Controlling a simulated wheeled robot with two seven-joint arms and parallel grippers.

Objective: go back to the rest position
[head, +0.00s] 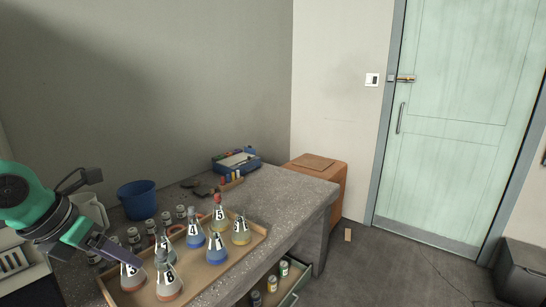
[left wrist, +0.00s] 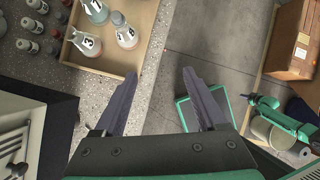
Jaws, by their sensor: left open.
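My left gripper (head: 128,258) comes in from the left in the head view, over the near-left part of the wooden tray (head: 262,232) of flasks. In the left wrist view my left gripper (left wrist: 160,76) has its two dark fingers spread apart, with nothing between them but bench edge and floor. The right gripper shows in neither view. The labelled flasks stand upright on the tray: a reddish one marked B (head: 168,280), blue ones (head: 216,252) and a yellow one (head: 241,233) among them. The gripper partly hides the flasks at the tray's left end.
A blue bucket (head: 137,200) and several small jars (head: 181,213) stand behind and left of the tray. A blue box (head: 237,163) sits at the back of the speckled bench (head: 290,190). An open drawer with jars (head: 284,268) juts out below.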

